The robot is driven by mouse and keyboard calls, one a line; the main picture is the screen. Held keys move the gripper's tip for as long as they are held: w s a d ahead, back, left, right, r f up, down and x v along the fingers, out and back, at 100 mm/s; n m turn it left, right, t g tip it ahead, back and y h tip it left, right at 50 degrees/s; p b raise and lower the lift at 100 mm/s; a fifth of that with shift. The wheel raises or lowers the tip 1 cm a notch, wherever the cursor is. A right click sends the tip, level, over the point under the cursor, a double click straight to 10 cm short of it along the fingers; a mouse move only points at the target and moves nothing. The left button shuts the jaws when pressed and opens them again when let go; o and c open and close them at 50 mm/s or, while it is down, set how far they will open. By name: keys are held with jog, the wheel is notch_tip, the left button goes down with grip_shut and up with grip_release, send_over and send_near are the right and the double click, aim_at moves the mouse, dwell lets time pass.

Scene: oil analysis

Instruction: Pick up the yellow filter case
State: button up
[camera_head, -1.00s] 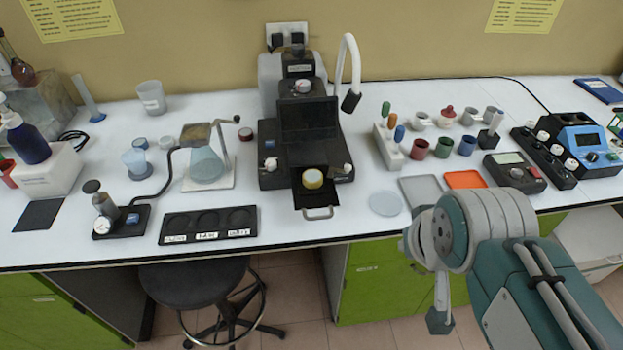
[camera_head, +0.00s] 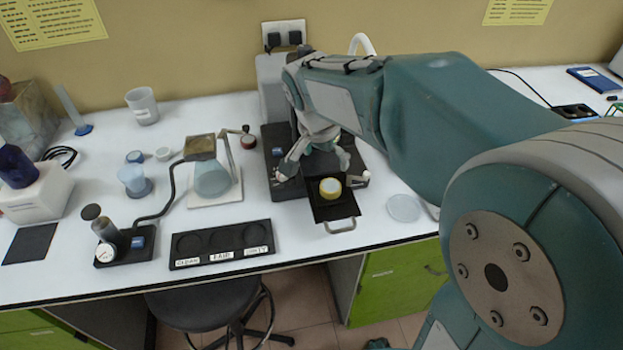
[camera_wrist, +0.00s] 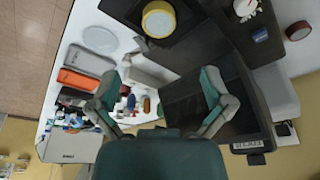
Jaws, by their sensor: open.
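The yellow filter case (camera_head: 330,187) is a small round case with a pale top. It sits on the black pulled-out tray (camera_head: 335,213) at the front of the black instrument (camera_head: 290,188). In the wrist view the case (camera_wrist: 158,20) is at the top centre, ahead of my fingers and not between them. My gripper (camera_head: 316,165) is open and empty, just behind the case in the head view and over the instrument. It also shows in the wrist view (camera_wrist: 158,73), fingers spread wide. My arm and gripper hide much of the instrument.
A black three-well holder (camera_head: 220,244) with labels lies at the bench front. A flask stand (camera_head: 213,180) is left of the instrument. A clear disc (camera_head: 404,208) lies right of the tray. An orange tray (camera_wrist: 80,80) shows in the wrist view.

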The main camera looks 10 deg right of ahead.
aim_at(330, 186)
jog(key=x, duration=1.1)
jog(key=shift+s, duration=0.1)
jog(key=shift+c, duration=0.3)
jog(key=c, duration=0.9)
